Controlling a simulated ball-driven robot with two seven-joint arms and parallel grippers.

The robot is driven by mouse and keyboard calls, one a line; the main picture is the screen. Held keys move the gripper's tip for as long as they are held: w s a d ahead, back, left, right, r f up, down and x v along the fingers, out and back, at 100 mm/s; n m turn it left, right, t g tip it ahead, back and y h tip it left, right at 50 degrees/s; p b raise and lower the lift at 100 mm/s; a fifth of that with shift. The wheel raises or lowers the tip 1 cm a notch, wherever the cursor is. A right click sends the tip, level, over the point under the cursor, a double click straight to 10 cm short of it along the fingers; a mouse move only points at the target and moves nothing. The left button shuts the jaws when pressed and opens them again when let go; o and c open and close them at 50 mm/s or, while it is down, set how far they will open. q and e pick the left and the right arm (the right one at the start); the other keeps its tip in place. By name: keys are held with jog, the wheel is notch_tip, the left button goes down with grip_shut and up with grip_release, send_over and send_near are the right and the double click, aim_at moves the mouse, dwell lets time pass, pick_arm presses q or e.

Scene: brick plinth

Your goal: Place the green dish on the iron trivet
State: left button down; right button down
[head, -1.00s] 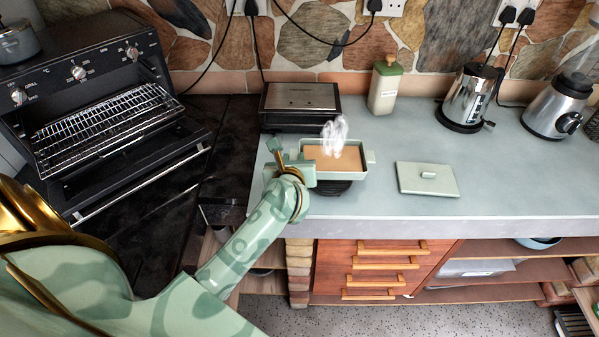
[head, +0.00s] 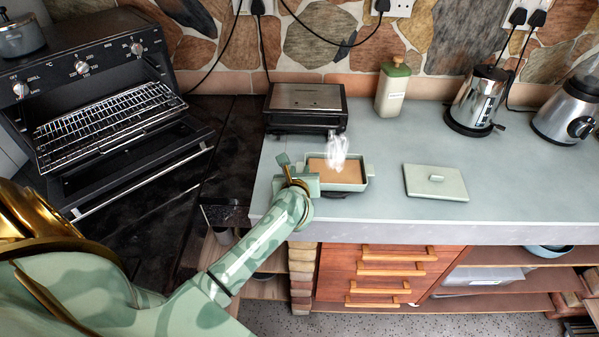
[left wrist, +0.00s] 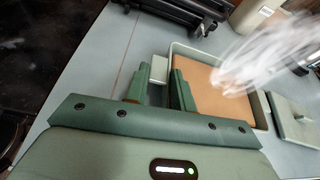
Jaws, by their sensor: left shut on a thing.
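The green dish (head: 347,187) is a rectangular baking dish with a brown, steaming filling. It also shows in the left wrist view (left wrist: 262,112). My left gripper (head: 304,182) is at its left end; in the left wrist view the fingers (left wrist: 160,88) are shut on either side of its left handle. The dish is level. The iron trivet (head: 335,194) is a dark shape mostly hidden under the dish, with only a front sliver showing. I cannot tell whether the dish touches it. My right gripper is not in view.
The dish's green lid (head: 436,182) lies on the grey worktop (head: 480,215) to the right. A black-and-steel appliance (head: 306,108) stands behind the dish. A cream bottle (head: 392,90), kettle (head: 474,100) and blender (head: 566,108) stand along the wall. An open oven (head: 95,110) is left.

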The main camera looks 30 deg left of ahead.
pick_arm(q)
jog(key=c, duration=1.2)
grip_release()
jog(key=shift+o, duration=0.2)
jog(key=shift+s+d+r+p, duration=0.15)
jog(key=shift+s+r+p, duration=0.05)
jog(key=shift+s+p, duration=0.1)
jog(key=p+v, duration=0.1)
jog(key=v, duration=1)
jog(key=shift+s+p, duration=0.15)
jog(key=shift+p, duration=0.15)
